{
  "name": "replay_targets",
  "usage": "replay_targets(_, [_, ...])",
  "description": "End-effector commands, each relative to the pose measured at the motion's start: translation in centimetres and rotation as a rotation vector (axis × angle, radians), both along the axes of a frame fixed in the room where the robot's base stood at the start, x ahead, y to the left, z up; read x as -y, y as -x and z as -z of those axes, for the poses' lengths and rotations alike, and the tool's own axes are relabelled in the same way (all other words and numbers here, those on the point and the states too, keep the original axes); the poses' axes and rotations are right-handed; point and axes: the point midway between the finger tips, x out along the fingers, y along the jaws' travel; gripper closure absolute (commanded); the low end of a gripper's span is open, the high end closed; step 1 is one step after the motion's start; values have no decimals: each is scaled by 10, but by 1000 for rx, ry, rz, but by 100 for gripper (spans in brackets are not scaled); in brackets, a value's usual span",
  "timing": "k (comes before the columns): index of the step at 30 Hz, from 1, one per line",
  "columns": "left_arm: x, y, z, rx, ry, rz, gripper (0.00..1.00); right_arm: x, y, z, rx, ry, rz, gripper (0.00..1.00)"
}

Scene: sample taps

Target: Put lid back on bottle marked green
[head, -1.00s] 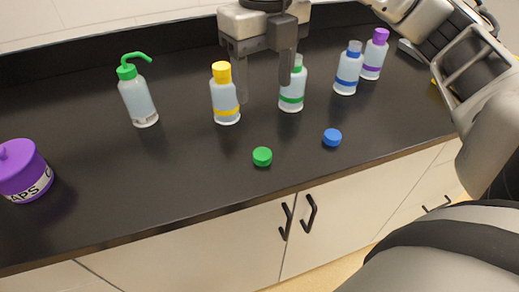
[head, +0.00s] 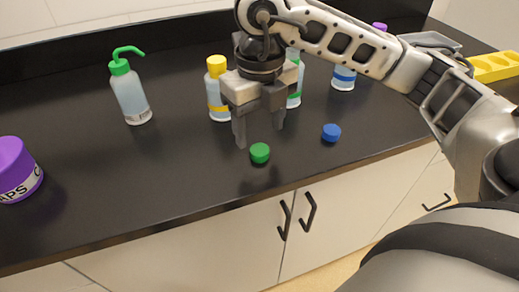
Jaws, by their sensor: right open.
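The green lid (head: 260,153) lies on the black counter near its front edge. The bottle with the green band (head: 295,88) stands behind my right gripper, which hides much of it. My right gripper (head: 260,136) is open and empty, pointing down, with its fingers just behind and above the green lid. The blue lid (head: 331,132) lies to the right of the green one. My left gripper is not in view.
A yellow-capped bottle (head: 216,90) stands close left of my right gripper. A wash bottle (head: 130,92) and a purple container (head: 14,172) stand farther left. A blue-banded bottle (head: 344,77) stands right, partly behind my arm. A yellow rack (head: 494,67) is at far right.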

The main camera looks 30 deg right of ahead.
Motion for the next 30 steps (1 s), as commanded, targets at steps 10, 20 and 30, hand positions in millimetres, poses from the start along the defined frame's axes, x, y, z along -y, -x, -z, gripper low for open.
replay_targets(10, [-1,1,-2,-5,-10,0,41,3,-1,38,-5,0,1,40])
replay_targets(20, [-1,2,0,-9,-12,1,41,2,-1,52,-1,0,-1,40])
replay_targets(30, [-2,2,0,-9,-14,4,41,2,-1,51,0,-1,0,87])
